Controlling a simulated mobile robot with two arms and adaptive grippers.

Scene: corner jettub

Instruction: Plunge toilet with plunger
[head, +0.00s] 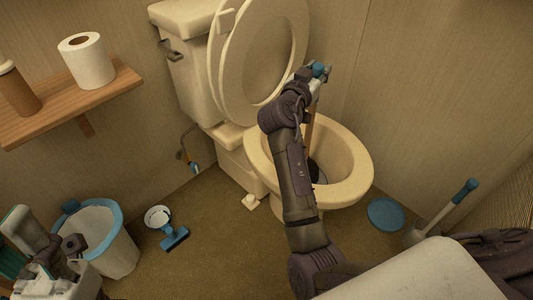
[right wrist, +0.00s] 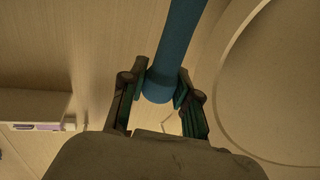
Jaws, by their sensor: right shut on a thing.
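The toilet (head: 352,186) stands in the corner with its lid (head: 262,50) and seat raised and its bowl open. My right gripper (head: 316,76) is above the bowl, shut on the blue handle end of the plunger. In the right wrist view, the blue grip (right wrist: 180,45) of the plunger passes between the two fingers (right wrist: 160,95). A brown length of its shaft (head: 309,130) runs down into the bowl behind my arm. A dark shape shows low in the bowl, partly hidden by my forearm. My left gripper (head: 45,255) is at the lower left, away from the toilet; its finger gap is unclear.
A wooden shelf (head: 115,85) on the left wall holds a paper roll (head: 86,60) and a brown bottle. A blue-rimmed bin (head: 118,255), a white and blue item (head: 172,236), a blue disc (head: 386,214) and a blue-handled brush (head: 450,208) are on the floor.

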